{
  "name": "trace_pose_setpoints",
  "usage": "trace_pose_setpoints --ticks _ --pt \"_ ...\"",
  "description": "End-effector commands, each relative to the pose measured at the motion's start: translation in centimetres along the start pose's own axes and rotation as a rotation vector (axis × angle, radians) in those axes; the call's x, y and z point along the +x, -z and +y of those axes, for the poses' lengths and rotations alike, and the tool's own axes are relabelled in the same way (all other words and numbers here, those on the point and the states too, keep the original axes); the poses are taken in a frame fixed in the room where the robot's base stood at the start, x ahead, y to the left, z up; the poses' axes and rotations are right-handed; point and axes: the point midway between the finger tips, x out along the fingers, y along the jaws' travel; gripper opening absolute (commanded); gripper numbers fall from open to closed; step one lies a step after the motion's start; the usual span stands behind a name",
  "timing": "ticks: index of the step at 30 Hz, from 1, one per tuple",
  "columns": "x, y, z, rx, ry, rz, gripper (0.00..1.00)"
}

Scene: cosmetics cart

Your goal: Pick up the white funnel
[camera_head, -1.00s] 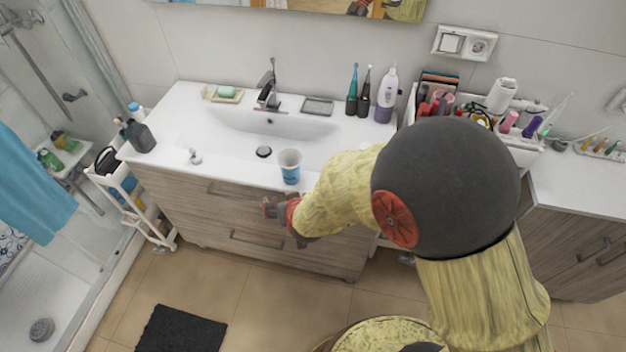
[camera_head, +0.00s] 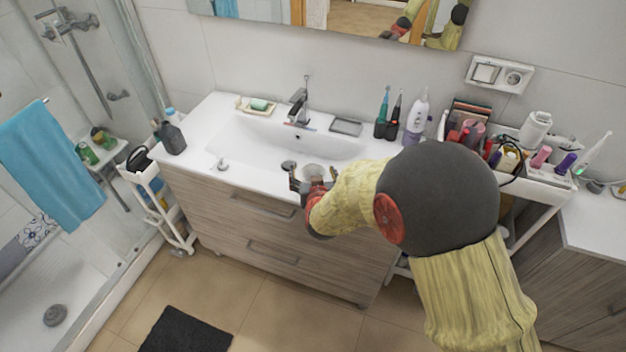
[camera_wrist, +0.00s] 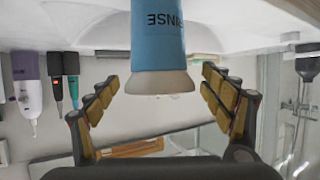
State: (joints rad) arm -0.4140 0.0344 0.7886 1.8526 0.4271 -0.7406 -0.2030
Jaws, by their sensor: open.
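The white funnel-like piece (camera_wrist: 162,83) shows in the wrist view as a pale flared rim on a blue lettered container (camera_wrist: 158,35). The wrist picture is upside down, so this piece is the container's upper end. In the head view the pale round top (camera_head: 314,171) shows at the sink's front edge, partly hidden by my gripper (camera_head: 306,181). In the wrist view my gripper (camera_wrist: 160,80) is open, with one finger on each side of the pale rim and a gap visible on both sides. I cannot tell whether the funnel is separate from the container.
The white sink top (camera_head: 200,150) is mostly clear around the basin. A small pale object (camera_head: 219,165) lies at its front left. Electric toothbrushes (camera_head: 386,118) and a white bottle (camera_head: 417,115) stand at the back right. A crowded cosmetics cart (camera_head: 535,180) stands to the right.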

Motion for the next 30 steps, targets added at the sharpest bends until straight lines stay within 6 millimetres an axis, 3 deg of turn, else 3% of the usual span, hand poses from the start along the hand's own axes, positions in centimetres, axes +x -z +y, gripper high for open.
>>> trace_pose_setpoints --ticks 10,30 --pt "0.77 0.09 0.02 0.0 0.0 0.001 0.8" --pt "0.75 0.07 0.01 0.0 0.0 0.001 0.42"
